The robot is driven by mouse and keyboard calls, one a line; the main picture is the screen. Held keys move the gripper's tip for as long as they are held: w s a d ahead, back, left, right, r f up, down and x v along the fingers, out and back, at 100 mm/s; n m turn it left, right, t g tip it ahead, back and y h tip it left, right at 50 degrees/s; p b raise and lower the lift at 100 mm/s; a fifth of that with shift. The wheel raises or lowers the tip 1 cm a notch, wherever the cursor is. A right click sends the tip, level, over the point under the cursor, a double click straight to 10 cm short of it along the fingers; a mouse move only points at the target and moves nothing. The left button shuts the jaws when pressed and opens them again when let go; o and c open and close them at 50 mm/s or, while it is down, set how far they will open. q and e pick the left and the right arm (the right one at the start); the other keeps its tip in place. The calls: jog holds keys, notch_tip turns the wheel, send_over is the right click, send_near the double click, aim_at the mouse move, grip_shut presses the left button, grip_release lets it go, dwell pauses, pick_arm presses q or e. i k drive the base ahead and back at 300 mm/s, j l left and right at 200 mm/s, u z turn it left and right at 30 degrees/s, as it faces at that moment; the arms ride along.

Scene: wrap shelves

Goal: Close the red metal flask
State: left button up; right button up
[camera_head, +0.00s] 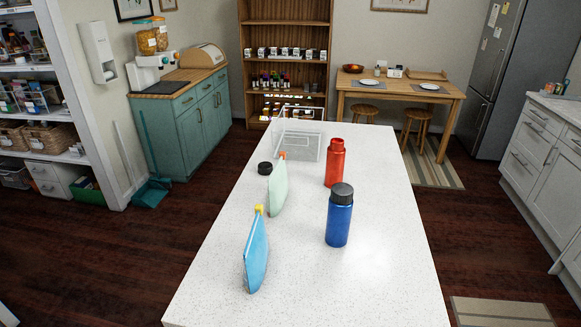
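The red metal flask (335,163) stands upright on the white speckled countertop (300,280), toward the far right side. Its neck is bare, with no lid on it. A black round lid (265,168) lies on the counter to the left, near the far left edge and beside a pale green pouch. A blue flask (339,220) with a dark lid on it stands upright nearer to me, at the right. Neither of my grippers shows in the head view.
A pale green pouch (278,190) with an orange cap and a blue pouch (256,255) with a yellow cap stand on the left side. A clear container (299,144) is at the far end. The counter's near part is clear.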

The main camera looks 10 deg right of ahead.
aim_at(336, 151)
jog(key=i+j+z, duration=0.15)
jog(key=j, duration=0.7)
jog(key=j+z, duration=0.15)
jog(key=j, duration=0.75)
jog(key=i+j+z, duration=0.15)
jog(key=i+j, duration=0.15)
jog(key=i+j+z, duration=0.35)
jog(key=i+j, duration=0.25)
jog(key=j, duration=0.25)
jog(key=i+j+z, duration=0.15)
jog(key=j, duration=0.3)
jog(key=i+j, duration=0.1)
jog(key=i, duration=0.15)
jog(key=i+j, duration=0.15)
jog(key=i, duration=0.15)
jog(key=l+z, duration=0.05)
